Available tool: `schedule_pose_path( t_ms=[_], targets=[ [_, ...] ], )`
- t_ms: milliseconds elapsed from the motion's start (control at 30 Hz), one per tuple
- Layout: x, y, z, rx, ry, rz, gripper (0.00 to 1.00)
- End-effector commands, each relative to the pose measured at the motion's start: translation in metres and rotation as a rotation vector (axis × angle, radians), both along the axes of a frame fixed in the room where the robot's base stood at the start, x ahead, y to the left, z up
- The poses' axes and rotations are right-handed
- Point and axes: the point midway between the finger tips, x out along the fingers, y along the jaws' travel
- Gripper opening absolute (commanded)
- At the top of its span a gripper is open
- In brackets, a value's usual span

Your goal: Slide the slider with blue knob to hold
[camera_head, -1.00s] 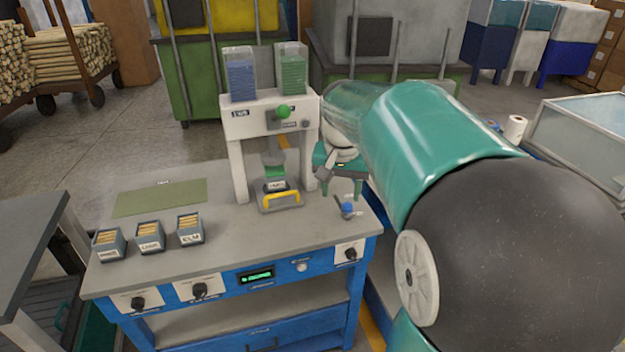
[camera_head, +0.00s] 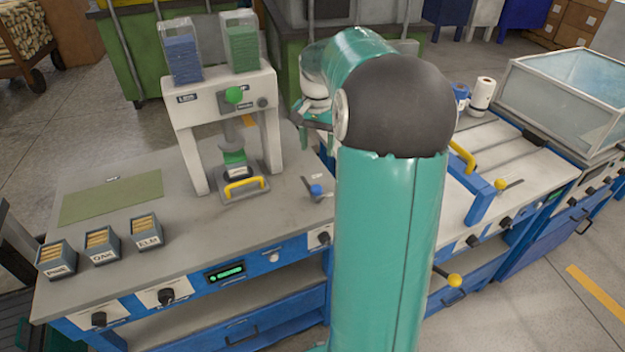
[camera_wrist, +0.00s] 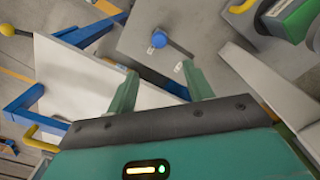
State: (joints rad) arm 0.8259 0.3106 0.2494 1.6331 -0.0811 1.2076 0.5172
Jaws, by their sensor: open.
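The slider's blue knob (camera_head: 316,190) stands on the grey bench top near its right end, beside a short dark slot. In the wrist view the blue knob (camera_wrist: 158,39) is ahead of my fingertips, with small white labels beside it that are too small to read. My gripper (camera_wrist: 159,68) is open and empty, its two green fingers apart and pointing toward the knob, not touching it. In the head view the gripper is partly hidden by my arm, above and behind the knob.
A white press frame (camera_head: 222,90) with a yellow handle (camera_head: 246,187) stands left of the knob. Small labelled wood bins (camera_head: 102,245) sit at the bench's left front. At right is another bench with yellow-knobbed levers (camera_head: 501,184) and a glass-walled box (camera_head: 565,95).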

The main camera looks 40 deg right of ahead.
Motion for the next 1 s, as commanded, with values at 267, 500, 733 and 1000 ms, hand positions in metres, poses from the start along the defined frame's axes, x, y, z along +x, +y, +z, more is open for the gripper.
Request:
schedule_pose_path(
  t_ms=[267,500,733,1000],
  targets=[
    [-0.005,0.002,-0.045,0.004,0.003,0.001,0.52],
    [-0.004,0.002,-0.093,0.004,0.002,0.003,0.52],
    [-0.001,0.002,-0.126,0.003,0.001,0.006,0.52],
    [0.0,0.002,-0.134,0.0,-0.001,0.005,0.52]
  ],
)
